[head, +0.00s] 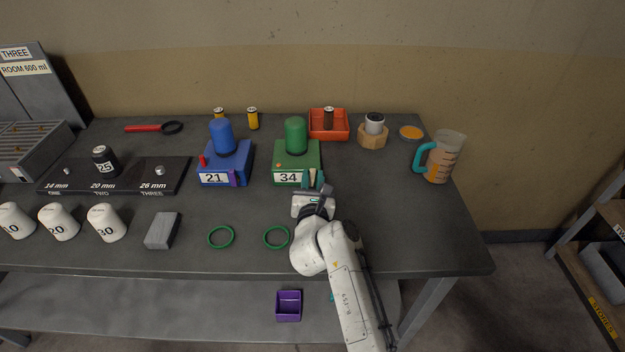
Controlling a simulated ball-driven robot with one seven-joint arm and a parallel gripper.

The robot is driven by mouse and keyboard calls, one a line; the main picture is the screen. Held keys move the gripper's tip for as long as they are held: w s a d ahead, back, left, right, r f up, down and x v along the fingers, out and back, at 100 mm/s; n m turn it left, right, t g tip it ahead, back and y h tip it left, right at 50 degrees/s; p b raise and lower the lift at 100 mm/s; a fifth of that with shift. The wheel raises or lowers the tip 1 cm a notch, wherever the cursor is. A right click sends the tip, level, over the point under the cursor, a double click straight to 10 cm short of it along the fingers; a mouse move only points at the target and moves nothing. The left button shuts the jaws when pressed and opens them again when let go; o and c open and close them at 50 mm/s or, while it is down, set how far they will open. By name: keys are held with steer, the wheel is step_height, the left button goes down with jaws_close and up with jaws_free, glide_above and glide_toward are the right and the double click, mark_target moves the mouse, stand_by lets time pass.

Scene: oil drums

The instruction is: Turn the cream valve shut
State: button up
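My gripper (313,184) is at the front right corner of the green block (283,157) marked 34, which carries a green cylinder (296,135). Small teal and pale pieces show at that corner, right by my fingertips. I cannot make out clearly which are fingers and which is a valve, and no cream valve can be told for certain. Whether the fingers touch or hold anything is too small to tell. The blue block (238,157) marked 21 carries a blue cylinder (221,136), with a red piece (202,160) at its left and a purple piece (234,178) at its front.
Two green rings (221,237) and a grey block (162,230) lie at the table's front. An orange tray (343,124), a wooden hex holder (372,138) and a teal-handled jug (442,158) stand at the right. White weights (106,223) stand at the left.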

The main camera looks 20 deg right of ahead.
jaws_close()
steer(key=shift+a+r+n+p, duration=0.15)
steer(key=shift+n+p, duration=0.25)
steer(key=shift+a+n, duration=0.1)
steer(key=shift+n, duration=0.3)
steer(key=shift+o, duration=1.6)
jaws_free()
